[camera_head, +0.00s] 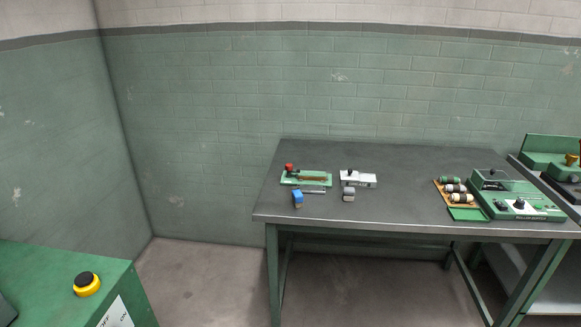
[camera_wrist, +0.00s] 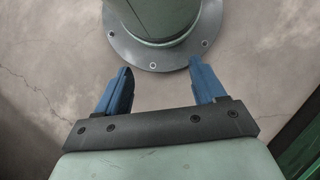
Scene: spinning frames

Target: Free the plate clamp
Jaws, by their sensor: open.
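A small green fixture (camera_head: 318,183) with a red knob (camera_head: 289,168) and a brown strip along its top sits on the left part of the dark table. It looks like the plate clamp, but at this size I cannot tell how it is fastened. A silver fixture (camera_head: 358,179) with a black knob stands just right of it. My gripper (camera_wrist: 160,70) shows only in the wrist view, with its two blue fingers apart and nothing between them. It points at the floor, away from the table fixtures.
A tray of rollers (camera_head: 456,190) and a green machine (camera_head: 519,207) stand at right. A green cabinet (camera_head: 50,285) with a yellow-black button is lower left.

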